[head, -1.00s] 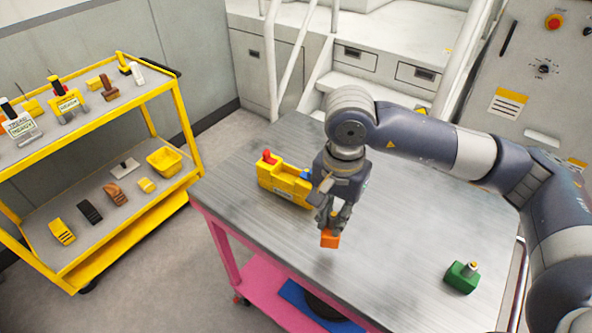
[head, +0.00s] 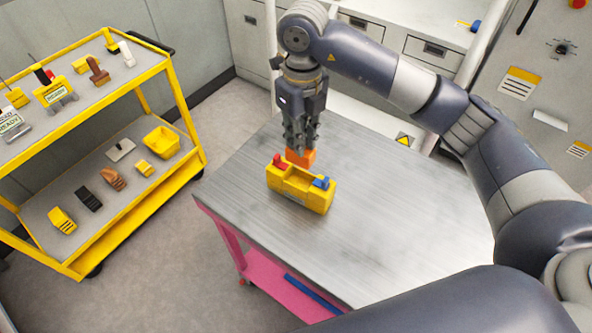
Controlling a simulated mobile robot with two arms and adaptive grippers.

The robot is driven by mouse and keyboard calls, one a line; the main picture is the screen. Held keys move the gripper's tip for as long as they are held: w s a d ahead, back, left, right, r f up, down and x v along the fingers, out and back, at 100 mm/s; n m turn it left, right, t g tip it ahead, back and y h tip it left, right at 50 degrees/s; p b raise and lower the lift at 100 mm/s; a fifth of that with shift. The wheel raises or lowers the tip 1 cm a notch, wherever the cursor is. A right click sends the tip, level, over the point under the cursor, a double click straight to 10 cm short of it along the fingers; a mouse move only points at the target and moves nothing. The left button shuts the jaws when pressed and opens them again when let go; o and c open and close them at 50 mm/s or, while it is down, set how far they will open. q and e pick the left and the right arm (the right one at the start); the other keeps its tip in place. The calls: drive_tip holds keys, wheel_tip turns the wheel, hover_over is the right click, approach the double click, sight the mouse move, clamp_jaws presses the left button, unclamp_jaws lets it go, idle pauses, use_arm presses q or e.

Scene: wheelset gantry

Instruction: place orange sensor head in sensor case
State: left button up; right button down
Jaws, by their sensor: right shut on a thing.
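The yellow sensor case (head: 312,200) stands on the grey table top, with a red piece (head: 279,162) at its left end and a blue piece (head: 321,183) at its right end. Its middle compartment looks empty. My right gripper (head: 300,147) points down and is shut on the orange sensor head (head: 302,158). The orange head is at the far side of the case, by its rear edge, and the case's rear wall hides its lower part. I cannot tell whether it touches the case. My left gripper is not in view.
The pink-framed table (head: 400,225) has clear room right of the case. A yellow trolley (head: 184,110) with several small items on two shelves stands at the left. White steps and a cabinet (head: 540,90) are behind the table.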

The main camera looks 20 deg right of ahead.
drive_tip(key=shift+f+p, duration=0.5)
drive_tip(key=shift+f, duration=0.35)
drive_tip(key=f, duration=0.2)
drive_tip(key=f+p, duration=0.1)
drive_tip(key=shift+s+f, duration=0.25)
drive_tip(key=shift+f, duration=0.4)
wheel_tip(320, 180, down, 3)
drive_tip(key=shift+w+f+p, duration=0.1)
drive_tip(key=shift+p, duration=0.65)
drive_tip(key=shift+f, duration=0.35)
drive_tip(key=c, duration=1.5)
unclamp_jaws()
drive_tip(key=shift+c, duration=0.2)
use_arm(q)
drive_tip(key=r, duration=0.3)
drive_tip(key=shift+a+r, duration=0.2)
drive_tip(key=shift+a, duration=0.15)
